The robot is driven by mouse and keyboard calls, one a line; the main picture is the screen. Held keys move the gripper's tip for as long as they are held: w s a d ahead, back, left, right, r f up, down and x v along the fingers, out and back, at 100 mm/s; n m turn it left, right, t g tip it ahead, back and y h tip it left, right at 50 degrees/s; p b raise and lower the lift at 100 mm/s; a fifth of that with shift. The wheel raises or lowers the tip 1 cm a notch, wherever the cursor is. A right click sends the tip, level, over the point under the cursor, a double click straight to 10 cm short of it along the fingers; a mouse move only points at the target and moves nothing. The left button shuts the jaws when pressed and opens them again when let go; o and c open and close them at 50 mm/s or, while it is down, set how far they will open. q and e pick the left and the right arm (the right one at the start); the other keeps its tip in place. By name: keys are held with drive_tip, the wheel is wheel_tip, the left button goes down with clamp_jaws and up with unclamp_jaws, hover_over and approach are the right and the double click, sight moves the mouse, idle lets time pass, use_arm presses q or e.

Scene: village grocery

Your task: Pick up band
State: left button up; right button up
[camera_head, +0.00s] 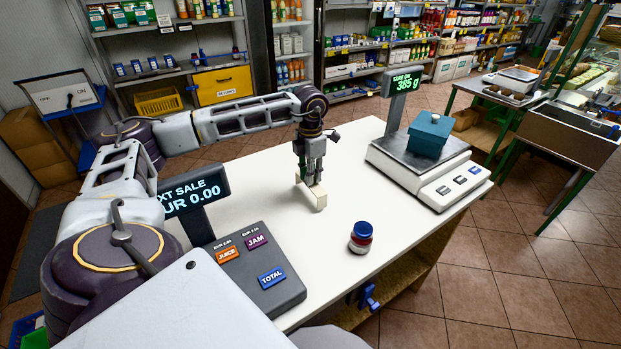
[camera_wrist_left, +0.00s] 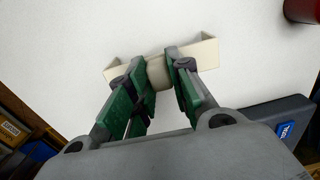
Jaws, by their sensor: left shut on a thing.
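The band (camera_head: 318,197) is a small cream-coloured piece at the middle of the white counter. My left gripper (camera_head: 310,181) reaches down onto it from above. In the left wrist view, the gripper's green-padded fingers (camera_wrist_left: 157,68) are shut on the raised middle part of the band (camera_wrist_left: 207,52), whose angled ends stick out on both sides. The band is at or very near the counter top; I cannot tell if there is a gap below it. The fingers hide part of it. My right gripper is not in view.
A jar with a blue lid (camera_head: 361,238) stands on the counter in front of the band. A scale (camera_head: 387,151) bearing a teal box (camera_head: 430,134) is at the right. A till keypad (camera_head: 254,262) and its display (camera_head: 192,191) are at the left. White counter between them is clear.

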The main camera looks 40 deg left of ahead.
use_arm(q)
wheel_tip(320, 180, up, 7)
drive_tip(key=shift+r, duration=0.8)
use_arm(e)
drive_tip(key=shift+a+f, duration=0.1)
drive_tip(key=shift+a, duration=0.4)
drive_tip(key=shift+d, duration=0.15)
